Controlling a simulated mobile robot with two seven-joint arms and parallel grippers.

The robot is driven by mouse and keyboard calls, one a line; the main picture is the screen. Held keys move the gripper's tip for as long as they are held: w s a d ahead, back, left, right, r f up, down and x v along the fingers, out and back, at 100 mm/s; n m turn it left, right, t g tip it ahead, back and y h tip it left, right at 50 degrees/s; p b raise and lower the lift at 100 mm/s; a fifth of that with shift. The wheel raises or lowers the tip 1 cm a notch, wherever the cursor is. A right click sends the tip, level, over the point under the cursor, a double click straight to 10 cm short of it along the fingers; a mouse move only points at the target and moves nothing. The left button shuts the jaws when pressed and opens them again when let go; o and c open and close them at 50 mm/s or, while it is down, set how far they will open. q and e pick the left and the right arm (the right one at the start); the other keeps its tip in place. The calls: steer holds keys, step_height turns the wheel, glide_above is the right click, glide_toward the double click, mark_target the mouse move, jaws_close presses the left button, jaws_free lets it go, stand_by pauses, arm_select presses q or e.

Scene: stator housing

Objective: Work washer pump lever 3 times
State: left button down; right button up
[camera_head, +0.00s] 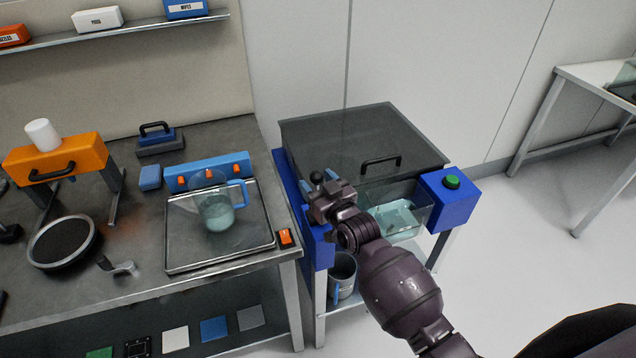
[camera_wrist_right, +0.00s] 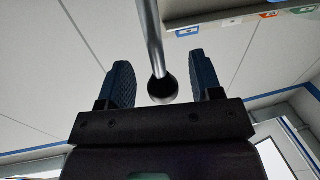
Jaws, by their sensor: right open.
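The washer is a box with a dark lid (camera_head: 365,135), a clear basin of water (camera_head: 400,215) and blue side panels, in the middle of the head view. A dark ball knob (camera_head: 317,177) of the pump lever shows at its left side, just above my right gripper (camera_head: 325,203). In the right wrist view, the metal lever rod (camera_wrist_right: 152,35) comes down from the top. Its dark round end (camera_wrist_right: 162,90) appears between the two spread fingers of my right gripper (camera_wrist_right: 163,82), with a gap on each side. My left gripper is not in view.
A green button (camera_head: 452,182) sits on the washer's right blue block. A mug (camera_head: 342,272) stands on the shelf below. The left bench holds a tray (camera_head: 185,255) with a jug (camera_head: 218,212), and an orange press (camera_head: 55,158). Open floor lies to the right.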

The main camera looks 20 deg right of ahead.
steer(key=shift+s, duration=0.1)
steer(key=v, duration=1)
steer(key=shift+s+b, duration=0.3)
steer(key=shift+d, duration=0.1)
stand_by(0.3)
